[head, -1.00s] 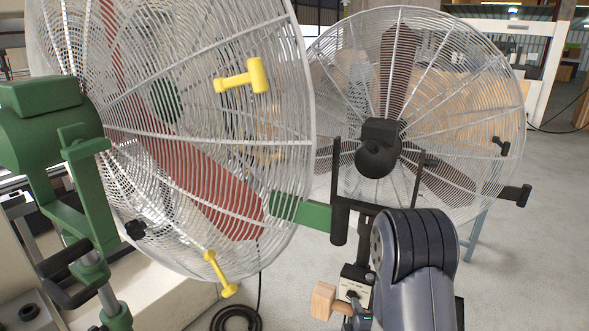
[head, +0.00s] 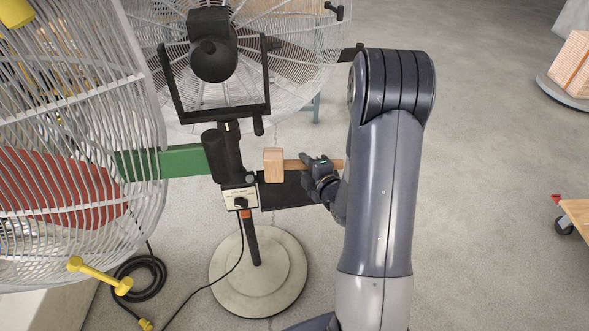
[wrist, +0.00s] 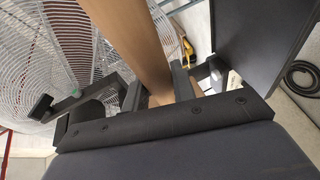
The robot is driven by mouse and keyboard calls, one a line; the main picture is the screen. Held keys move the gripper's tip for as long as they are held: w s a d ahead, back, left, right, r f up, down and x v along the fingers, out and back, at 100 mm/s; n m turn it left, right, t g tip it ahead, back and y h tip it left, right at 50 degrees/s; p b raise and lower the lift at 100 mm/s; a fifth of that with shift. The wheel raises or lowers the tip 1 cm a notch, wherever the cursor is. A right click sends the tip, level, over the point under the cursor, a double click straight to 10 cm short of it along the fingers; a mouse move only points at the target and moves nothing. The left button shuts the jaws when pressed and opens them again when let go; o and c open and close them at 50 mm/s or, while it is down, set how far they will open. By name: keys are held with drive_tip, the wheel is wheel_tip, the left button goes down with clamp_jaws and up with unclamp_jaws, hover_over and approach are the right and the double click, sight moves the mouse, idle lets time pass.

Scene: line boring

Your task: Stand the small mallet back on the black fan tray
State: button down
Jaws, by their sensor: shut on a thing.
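The small wooden mallet has a block head (head: 274,165) and a round handle, lying roughly level in the head view. My gripper (head: 316,168) is shut on the handle, with the head out to the left. In the wrist view the wooden handle (wrist: 138,38) passes between my gripper's fingers (wrist: 160,92). The black fan tray (head: 288,196) is a flat plate on the stand of the black fan, just below the mallet in the head view; whether they touch is unclear. A dark flat panel (wrist: 262,40) at upper right of the wrist view looks like the tray.
A control box (head: 240,197) sits left of the tray on the pole, above a round base (head: 258,272). The black fan's cage (head: 290,70) stands behind. A large caged fan (head: 70,130) with a green arm (head: 185,161) is at left.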

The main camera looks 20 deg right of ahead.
drive_tip(key=shift+d+r, duration=0.1)
drive_tip(key=shift+d, duration=0.25)
drive_tip(key=shift+b, duration=0.55)
drive_tip(key=shift+f+b, duration=0.35)
wheel_tip(320, 180, down, 7)
drive_tip(key=b, duration=0.9)
drive_tip(key=shift+f+b, duration=0.45)
drive_tip(key=shift+b, duration=0.3)
drive_tip(key=shift+f+b, duration=0.65)
drive_tip(key=shift+b, duration=0.75)
